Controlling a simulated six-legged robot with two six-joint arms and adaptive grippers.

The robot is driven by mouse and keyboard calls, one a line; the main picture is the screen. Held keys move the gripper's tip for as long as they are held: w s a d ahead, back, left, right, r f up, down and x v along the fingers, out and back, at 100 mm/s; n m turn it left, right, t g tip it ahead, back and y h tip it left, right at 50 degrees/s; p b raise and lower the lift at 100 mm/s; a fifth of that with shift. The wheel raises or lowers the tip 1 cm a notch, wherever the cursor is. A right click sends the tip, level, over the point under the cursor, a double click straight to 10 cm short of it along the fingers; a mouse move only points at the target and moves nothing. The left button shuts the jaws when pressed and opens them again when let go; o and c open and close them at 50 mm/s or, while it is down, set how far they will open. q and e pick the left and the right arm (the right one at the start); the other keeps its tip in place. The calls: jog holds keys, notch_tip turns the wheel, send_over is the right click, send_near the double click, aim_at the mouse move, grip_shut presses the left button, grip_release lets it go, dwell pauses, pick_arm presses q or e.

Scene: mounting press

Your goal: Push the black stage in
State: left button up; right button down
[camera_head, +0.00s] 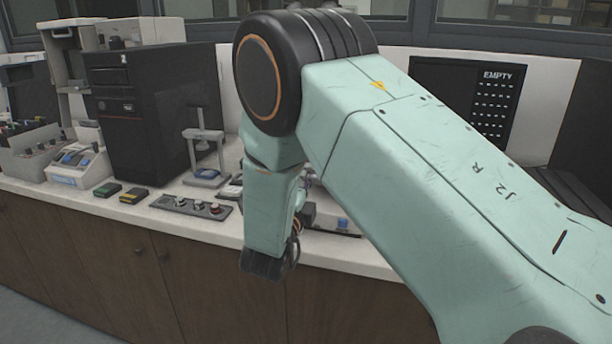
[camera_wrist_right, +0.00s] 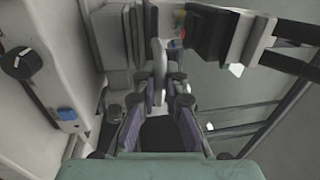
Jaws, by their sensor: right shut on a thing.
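My right arm crosses the head view and bends down at the counter's front edge, so its wrist hides most of the right gripper. In the right wrist view the gripper (camera_wrist_right: 158,88) has its purple-padded fingers closed around a narrow light grey upright piece (camera_wrist_right: 157,62). A dark block (camera_wrist_right: 206,34) sits just beyond and right of the fingers. I cannot tell for sure whether this block is the black stage. In the head view a small dark part (camera_head: 326,216) shows right of my wrist, partly hidden. My left gripper is not in view.
A white counter (camera_head: 390,243) over brown cabinets carries a black tower (camera_head: 155,110), a small grey stand (camera_head: 206,150) and a control strip with knobs (camera_head: 190,206). In the right wrist view a panel with a black knob (camera_wrist_right: 21,64) and blue button (camera_wrist_right: 66,114) stands left.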

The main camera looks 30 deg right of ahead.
jog(key=shift+w+d, duration=0.15)
dwell(0.4)
jog(key=b+x, duration=0.1)
jog(key=x, duration=0.2)
jog(key=f+b+x, duration=0.1)
jog(key=b+x, duration=0.1)
jog(key=x, duration=0.2)
jog(key=shift+w+d+f, duration=0.1)
jog(key=shift+w+f, duration=0.05)
jog(key=shift+f, duration=0.05)
jog(key=shift+w+d+r, duration=0.1)
jog(key=shift+w+d, duration=0.2)
jog(key=shift+w, duration=0.05)
jog(key=shift+r, duration=0.15)
jog(key=c, duration=1.4)
grip_release()
jog(key=v, duration=1.2)
jog(key=shift+s, duration=0.15)
